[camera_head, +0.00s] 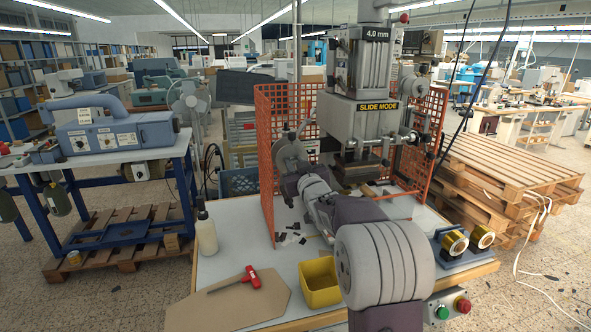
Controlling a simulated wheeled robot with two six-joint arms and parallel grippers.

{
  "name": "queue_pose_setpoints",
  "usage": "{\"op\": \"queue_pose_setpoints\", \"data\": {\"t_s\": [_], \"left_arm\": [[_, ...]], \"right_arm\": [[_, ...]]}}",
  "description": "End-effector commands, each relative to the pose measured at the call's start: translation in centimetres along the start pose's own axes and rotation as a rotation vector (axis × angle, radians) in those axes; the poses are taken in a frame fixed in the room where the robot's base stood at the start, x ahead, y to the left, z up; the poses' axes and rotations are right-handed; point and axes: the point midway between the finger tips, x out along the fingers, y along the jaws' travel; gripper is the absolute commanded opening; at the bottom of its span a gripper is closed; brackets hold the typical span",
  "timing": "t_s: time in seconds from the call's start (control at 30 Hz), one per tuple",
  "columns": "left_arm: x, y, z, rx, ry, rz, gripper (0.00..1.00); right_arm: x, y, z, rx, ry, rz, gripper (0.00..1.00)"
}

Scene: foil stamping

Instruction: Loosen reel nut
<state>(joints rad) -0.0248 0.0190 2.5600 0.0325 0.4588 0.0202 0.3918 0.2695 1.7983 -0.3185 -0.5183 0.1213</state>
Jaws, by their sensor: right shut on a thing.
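The foil stamping press (360,115) stands at the back of the work table, with a "SLIDE MODE" label on its head. A grey round reel (288,153) sits at its left side, inside the orange mesh guard. My right arm reaches in from the lower right. My right gripper (288,190) is at the lower front of the reel and is shut, apparently on the reel nut. The nut itself is hidden behind the gripper and wrist, so the exact grip cannot be seen. My left gripper is not in view.
The orange mesh guard (266,165) stands close left of my gripper. A white bottle (206,232), a red-handled tool (248,277) on a board, a yellow bin (319,283) and gold foil rolls (454,243) are on the table (230,225). Small dark scraps lie near the guard.

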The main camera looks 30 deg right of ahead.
Motion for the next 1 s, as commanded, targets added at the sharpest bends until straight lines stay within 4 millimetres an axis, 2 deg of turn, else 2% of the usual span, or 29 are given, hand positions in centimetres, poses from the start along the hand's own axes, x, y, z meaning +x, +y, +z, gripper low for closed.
{"op": "queue_pose_setpoints", "data": {"t_s": [0.03, 0.4, 1.0], "left_arm": [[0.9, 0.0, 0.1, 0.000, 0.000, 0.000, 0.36], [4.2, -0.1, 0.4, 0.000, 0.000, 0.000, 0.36], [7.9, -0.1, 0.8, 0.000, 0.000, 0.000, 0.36]], "right_arm": [[0.0, -0.1, 0.4, -0.037, 0.004, 0.001, 0.00], [0.0, -0.1, 0.4, -0.386, 0.002, 0.001, 0.00], [0.0, -0.1, 0.3, -0.956, 0.001, 0.001, 0.00]]}}
